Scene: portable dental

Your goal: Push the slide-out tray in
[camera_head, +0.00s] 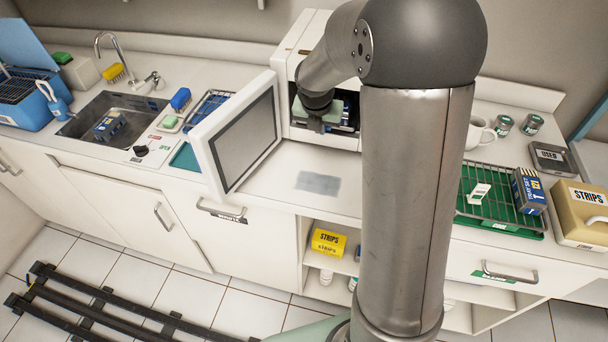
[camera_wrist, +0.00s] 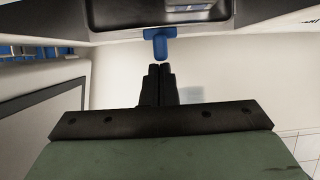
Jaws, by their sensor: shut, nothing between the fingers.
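A white box-shaped device (camera_head: 290,62) stands on the counter with its front open. Its door (camera_head: 200,150), with a dark pane, is swung out to the left. My gripper (camera_wrist: 160,70) is shut and empty, in front of the opening. In the wrist view a blue tab (camera_wrist: 158,46) sticks out below a dark tray-like edge (camera_wrist: 120,30), just ahead of my fingertips. I cannot tell whether they touch it. In the head view my arm and gripper (camera_head: 322,124) hide most of the opening, so how far the tray is out does not show there.
The open door stands close at my gripper's left. The counter in front of the device is clear except for a flat grey patch (camera_head: 318,183). A green rack tray (camera_head: 480,215) lies at the right and a sink (camera_head: 85,125) at the left.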

